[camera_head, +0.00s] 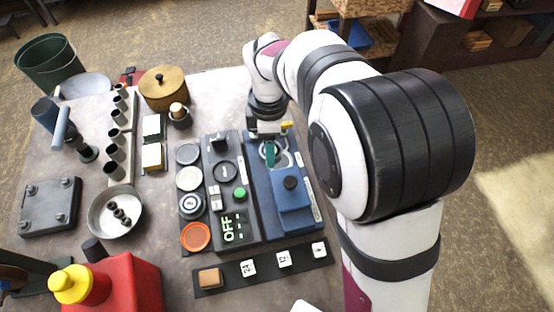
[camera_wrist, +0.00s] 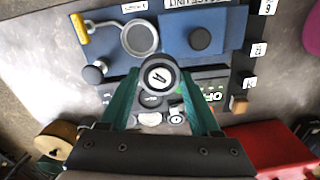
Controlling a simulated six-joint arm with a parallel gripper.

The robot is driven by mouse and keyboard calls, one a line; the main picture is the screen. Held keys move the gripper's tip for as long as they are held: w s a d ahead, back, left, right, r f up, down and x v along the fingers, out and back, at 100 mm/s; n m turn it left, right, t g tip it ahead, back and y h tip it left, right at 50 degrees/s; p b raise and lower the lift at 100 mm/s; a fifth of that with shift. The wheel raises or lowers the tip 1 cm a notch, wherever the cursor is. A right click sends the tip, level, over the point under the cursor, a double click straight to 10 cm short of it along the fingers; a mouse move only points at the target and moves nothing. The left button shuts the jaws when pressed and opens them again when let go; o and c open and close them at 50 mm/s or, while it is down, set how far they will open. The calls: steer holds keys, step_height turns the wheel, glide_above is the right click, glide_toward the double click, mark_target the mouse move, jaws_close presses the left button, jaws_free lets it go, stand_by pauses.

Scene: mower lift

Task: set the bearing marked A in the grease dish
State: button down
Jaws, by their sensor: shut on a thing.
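My gripper (camera_wrist: 160,95) is shut on a dark round bearing (camera_wrist: 159,75) with a white face. Its mark looks like a turned A. In the head view my gripper (camera_head: 269,150) is above the blue unit, and the bearing is hidden there. What I take for the grease dish (camera_wrist: 140,38) is a round grey dish on the blue unit, beside a yellow-handled part. In the wrist view the dish lies just beyond the held bearing, up and left. In the head view the dish (camera_head: 281,150) is partly hidden by a teal finger. I cannot tell the bearing's height above it.
A black knob (camera_wrist: 96,73) and a raised blue block (camera_head: 291,196) flank the dish. A control panel showing OFF (camera_head: 233,227) stands left of the blue unit. Round items, including an orange dish (camera_head: 195,237), line the panel's left. A red can (camera_head: 130,280) stands front left.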

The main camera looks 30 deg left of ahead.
steer(key=w+d+r+m, duration=0.2)
steer(key=w+d+m, duration=0.5)
steer(key=d+m, duration=0.25)
steer(key=shift+m, duration=0.25)
steer(key=a+f, duration=0.2)
steer(key=a, duration=0.1)
steer(key=s+a+f, duration=0.1)
steer(key=a+f, duration=0.1)
steer(key=a, duration=0.1)
steer(key=s+a+f, duration=0.1)
steer(key=a+f, duration=0.2)
steer(key=shift+s+a+f, duration=0.1)
steer(key=shift+s+a, duration=0.1)
steer(key=shift+a+f, duration=0.15)
steer(key=shift+f, duration=0.95)
steer(key=shift+a+f, duration=0.15)
steer(key=shift+f, duration=0.9)
steer(key=shift+f, duration=0.1)
steer(key=shift+c, duration=0.6)
jaws_free()
